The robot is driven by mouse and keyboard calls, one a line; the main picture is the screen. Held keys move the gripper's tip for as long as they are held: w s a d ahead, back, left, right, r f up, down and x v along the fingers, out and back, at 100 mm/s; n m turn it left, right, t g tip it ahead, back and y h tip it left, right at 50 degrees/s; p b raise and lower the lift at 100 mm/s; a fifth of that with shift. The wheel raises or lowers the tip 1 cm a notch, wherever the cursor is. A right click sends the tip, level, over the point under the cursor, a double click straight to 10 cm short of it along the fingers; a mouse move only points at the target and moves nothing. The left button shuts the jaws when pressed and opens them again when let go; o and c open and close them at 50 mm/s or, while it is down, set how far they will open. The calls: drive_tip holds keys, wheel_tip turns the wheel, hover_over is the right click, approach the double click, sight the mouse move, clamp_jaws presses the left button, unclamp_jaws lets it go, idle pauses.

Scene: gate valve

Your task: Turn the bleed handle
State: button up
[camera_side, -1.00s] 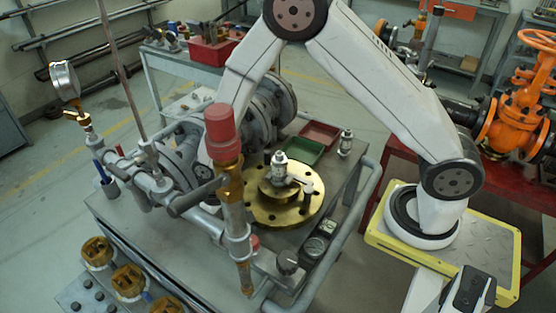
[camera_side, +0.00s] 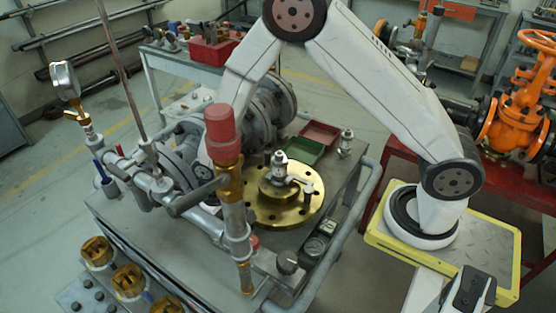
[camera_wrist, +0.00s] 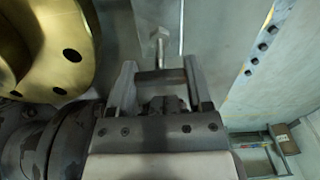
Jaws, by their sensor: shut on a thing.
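In the wrist view my gripper (camera_wrist: 160,82) has its two fingers on either side of a short dark bar (camera_wrist: 161,75), which I take to be the bleed handle, and is shut on it. A thin metal T-shaped stem (camera_wrist: 159,38) shows just beyond the bar. A grey lever-like bar (camera_side: 196,196) sticks out left of the brass valve body.
A brass flange (camera_side: 292,205) lies on the grey bench; a brass part (camera_wrist: 50,45) fills the wrist view's upper left. A pressure gauge (camera_side: 64,78) stands at the left. Green (camera_side: 303,152) and red (camera_side: 320,134) trays sit behind the flange. Pipes crowd the bench's left side.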

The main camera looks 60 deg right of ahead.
drive_tip(key=n, duration=1.2)
drive_tip(key=shift+n, duration=2.1)
drive_tip(key=o, duration=1.3)
